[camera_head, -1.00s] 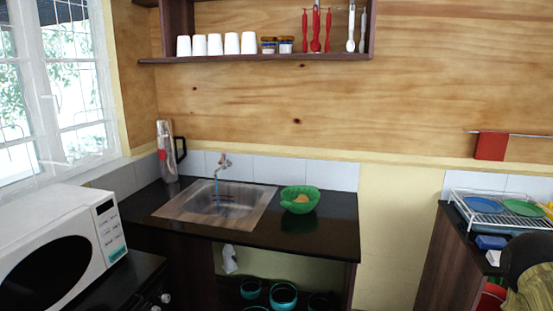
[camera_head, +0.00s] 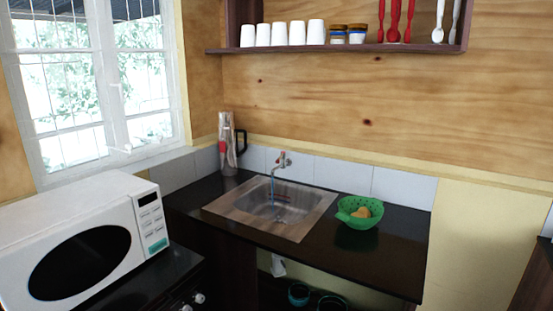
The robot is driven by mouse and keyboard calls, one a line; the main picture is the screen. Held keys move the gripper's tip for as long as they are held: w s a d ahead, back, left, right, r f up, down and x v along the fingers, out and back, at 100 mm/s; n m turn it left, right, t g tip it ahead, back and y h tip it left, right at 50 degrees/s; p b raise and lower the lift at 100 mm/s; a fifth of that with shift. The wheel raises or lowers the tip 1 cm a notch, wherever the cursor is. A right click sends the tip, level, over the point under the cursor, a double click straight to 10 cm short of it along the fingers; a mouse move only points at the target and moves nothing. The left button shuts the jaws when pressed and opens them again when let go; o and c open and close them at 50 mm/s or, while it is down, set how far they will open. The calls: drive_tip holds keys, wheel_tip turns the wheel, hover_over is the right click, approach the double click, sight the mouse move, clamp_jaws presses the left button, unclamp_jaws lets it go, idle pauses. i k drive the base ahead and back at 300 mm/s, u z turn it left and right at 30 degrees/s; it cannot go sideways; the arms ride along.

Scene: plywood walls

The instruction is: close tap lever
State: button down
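The tap (camera_head: 282,160) is mounted on the tiled wall behind the sink, with a small lever at its top. A thin blue stream of water (camera_head: 273,186) runs down from its spout. The metal sink (camera_head: 230,207) is set into the black counter below it. The lever is too small in view to tell its exact position. My gripper is not in view.
A green colander (camera_head: 357,221) with something yellow-brown in it stands right of the sink. A flask (camera_head: 228,146) stands left behind the sink. A white microwave (camera_head: 85,240) sits at the front left. The counter's right part (camera_head: 401,240) is clear.

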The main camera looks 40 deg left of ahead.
sight(282, 153)
drive_tip(key=u, duration=0.5)
drive_tip(key=i, duration=0.5)
drive_tip(key=u, duration=0.65)
